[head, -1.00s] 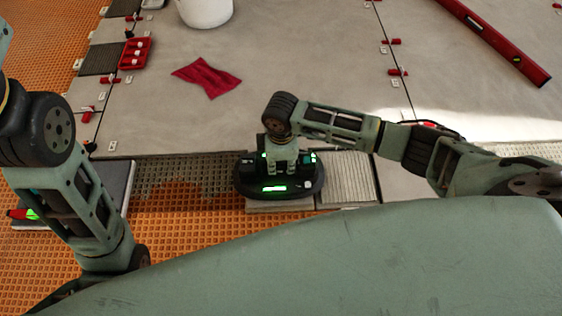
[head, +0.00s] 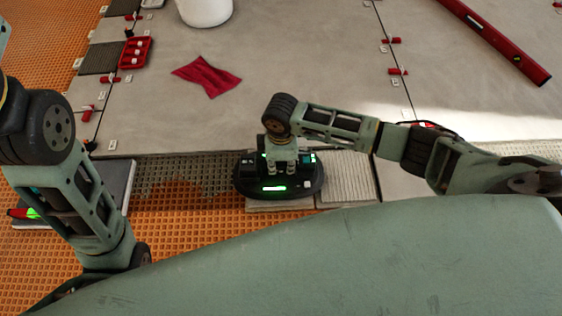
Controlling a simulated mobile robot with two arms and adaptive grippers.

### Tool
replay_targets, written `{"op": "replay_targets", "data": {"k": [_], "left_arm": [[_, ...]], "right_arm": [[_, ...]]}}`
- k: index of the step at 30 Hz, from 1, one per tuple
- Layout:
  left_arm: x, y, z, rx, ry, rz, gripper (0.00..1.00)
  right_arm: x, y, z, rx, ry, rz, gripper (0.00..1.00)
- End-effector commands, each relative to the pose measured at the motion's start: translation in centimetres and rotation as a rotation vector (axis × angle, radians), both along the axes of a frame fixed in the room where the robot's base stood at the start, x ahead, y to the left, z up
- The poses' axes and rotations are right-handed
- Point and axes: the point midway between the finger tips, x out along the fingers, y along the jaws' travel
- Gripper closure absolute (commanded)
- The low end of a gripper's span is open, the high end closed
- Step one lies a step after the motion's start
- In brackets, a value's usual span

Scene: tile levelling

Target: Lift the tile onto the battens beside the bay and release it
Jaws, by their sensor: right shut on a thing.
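A black suction lifter (head: 278,188) with a lit green display sits low in front of me, at the near edge of the laid floor. My right gripper (head: 282,166) points down and is shut on the lifter. A pale grey tile (head: 280,205) shows below the lifter's near edge; most of it is hidden, and I cannot tell whether it is raised. The bay (head: 185,178) of combed grey mortar lies left of the lifter. A pale ribbed piece (head: 346,180) lies just right of it. I cannot pick out the battens for sure. My left arm comes in at the left, its gripper out of sight.
Large grey tiles (head: 290,60) cover the floor beyond. A red cloth (head: 207,76), a white bucket (head: 205,10), a red tray (head: 136,53) and a long red level (head: 495,42) lie on or beside them. Orange matting (head: 180,240) is at the near left.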

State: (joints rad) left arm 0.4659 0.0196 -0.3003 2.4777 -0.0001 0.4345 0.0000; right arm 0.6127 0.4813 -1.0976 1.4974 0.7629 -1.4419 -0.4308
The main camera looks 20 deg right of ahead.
Motion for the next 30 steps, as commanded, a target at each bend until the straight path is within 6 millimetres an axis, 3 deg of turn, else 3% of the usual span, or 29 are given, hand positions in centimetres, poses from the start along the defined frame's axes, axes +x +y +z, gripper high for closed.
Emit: {"op": "replay_targets", "data": {"k": [2,3,9,20,23,30], "left_arm": [[0.0,0.0,0.0,0.000,0.002,0.000,0.66],[0.1,0.0,0.0,0.000,0.003,0.000,0.66],[0.1,0.0,-0.1,0.000,0.004,0.000,0.66],[0.1,-0.1,-0.1,0.006,0.001,0.005,0.66],[0.1,0.0,-0.1,0.005,0.001,0.003,0.66],[0.1,0.0,-0.1,0.003,0.002,0.002,0.66]], "right_arm": [[0.2,0.1,0.2,0.003,-0.005,0.000,1.00],[0.2,0.1,0.2,0.003,-0.004,0.000,0.79],[0.1,0.1,0.1,0.002,-0.002,0.000,0.61],[-0.2,-0.1,0.1,-0.003,0.004,0.000,0.60],[-0.1,0.0,1.2,-0.001,0.001,0.001,0.60],[0.1,0.0,6.2,0.001,-0.003,0.001,0.60]]}}
